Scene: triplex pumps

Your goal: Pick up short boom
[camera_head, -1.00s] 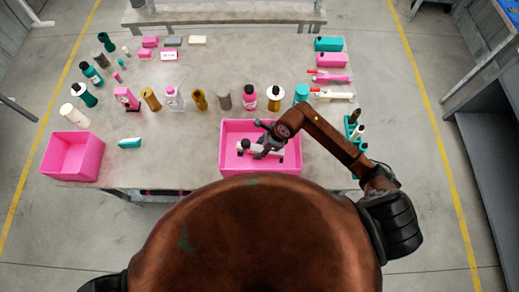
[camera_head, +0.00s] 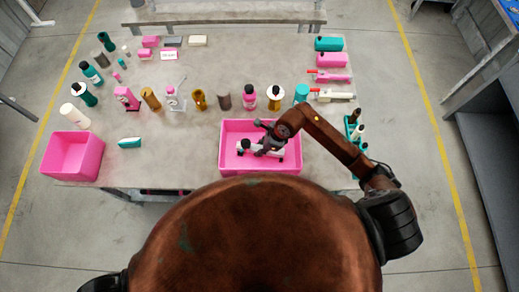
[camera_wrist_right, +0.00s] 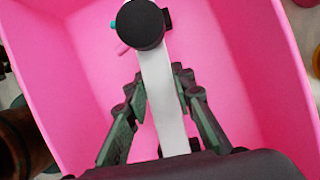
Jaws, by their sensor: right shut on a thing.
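The short boom, a white bar with a round black end, lies in the pink bin (camera_head: 224,166) at the table's front edge. In the wrist view, the boom (camera_wrist_right: 164,100) runs lengthwise between the fingers, with its black end at the top. My right gripper (camera_head: 264,147) reaches down into the bin and is shut on the boom, with one finger on each side of the bar. The right gripper also shows in the wrist view (camera_wrist_right: 160,82). Whether the boom touches the bin floor is hard to tell. My left gripper is not in view.
An empty pink bin (camera_head: 72,156) stands at the table's front left. A row of bottles and cylinders, including a pink bottle (camera_head: 249,98), stands behind the middle bin. A green rack (camera_head: 354,130) is to its right. The table between the two bins is mostly clear.

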